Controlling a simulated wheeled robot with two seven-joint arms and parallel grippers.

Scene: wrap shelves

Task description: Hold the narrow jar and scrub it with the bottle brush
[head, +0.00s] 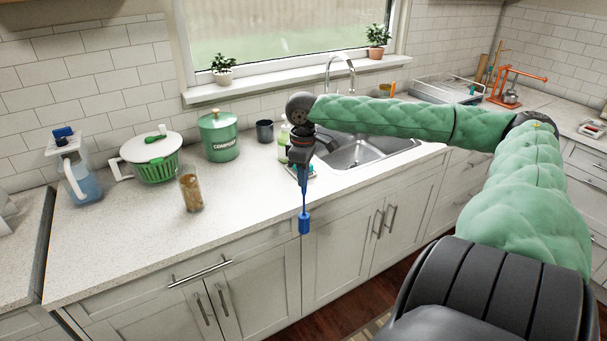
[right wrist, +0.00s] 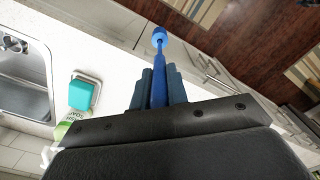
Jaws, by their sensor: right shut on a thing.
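The narrow jar (head: 191,189) stands upright on the counter at the left of the sink, a tall clear glass with brownish content or residue in it. My right gripper (head: 303,166) is shut on the blue bottle brush (head: 304,222), which hangs head down in front of the counter's front edge. The brush is to the right of the jar and well apart from it. In the right wrist view the brush (right wrist: 159,38) sticks out from between the two fingers (right wrist: 158,88). My left gripper is not in view.
A green compost bin (head: 219,137), a dark cup (head: 264,131), a salad spinner (head: 151,160) and a water pitcher (head: 76,178) stand along the back. A soap bottle (head: 284,141) and a teal sponge (right wrist: 81,95) are near the sink (head: 365,151). The counter (head: 245,200) between jar and brush is clear.

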